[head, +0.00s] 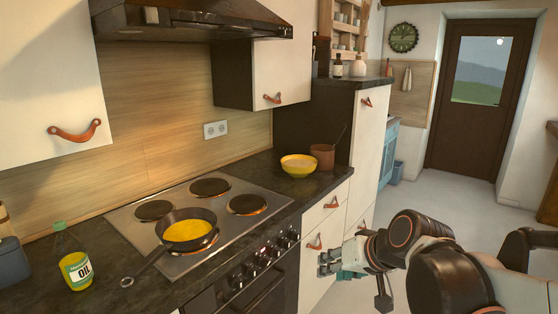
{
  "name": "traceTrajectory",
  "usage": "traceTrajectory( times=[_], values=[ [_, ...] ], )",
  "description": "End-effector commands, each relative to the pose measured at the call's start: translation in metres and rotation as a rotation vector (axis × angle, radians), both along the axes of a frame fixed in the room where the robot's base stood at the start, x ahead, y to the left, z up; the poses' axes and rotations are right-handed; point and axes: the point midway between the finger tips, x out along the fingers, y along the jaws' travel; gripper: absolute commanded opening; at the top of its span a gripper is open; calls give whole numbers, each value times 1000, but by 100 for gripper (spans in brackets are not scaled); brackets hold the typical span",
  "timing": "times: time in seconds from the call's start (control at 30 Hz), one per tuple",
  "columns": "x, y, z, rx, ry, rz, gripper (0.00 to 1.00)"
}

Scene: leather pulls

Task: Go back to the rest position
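My gripper (326,263) is in the lower right of the head view, at the end of my arm. It points left, in front of the white drawer fronts below the counter. Its fingers are small and partly merged with the background, so I cannot tell whether they are apart. I see nothing clearly held in it. A drawer with a leather pull (315,242) lies just behind and above it in the picture. I cannot tell whether the gripper touches the drawer front.
A black pan (171,218) with yellow contents sits on the stove (225,224). An oil bottle (73,262), a yellow bowl (299,165) and a brown pot (322,155) stand on the counter. Open floor (432,196) stretches toward a brown door (476,100).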

Motion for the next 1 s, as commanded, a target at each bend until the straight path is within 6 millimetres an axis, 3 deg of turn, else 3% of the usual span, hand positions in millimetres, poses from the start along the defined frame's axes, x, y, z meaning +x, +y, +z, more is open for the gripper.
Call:
traceTrajectory(
  times=[0.03,0.2,0.5,0.7,1.0],
  values=[
    [-17,-6,1,-29,3,-7,31],
    [-64,-27,1,-131,16,-36,31],
    [-134,-63,-9,-292,25,-84,31],
    [-154,-75,-14,-345,26,-100,31],
    [-156,-77,-14,-352,25,-102,31]
  ],
)
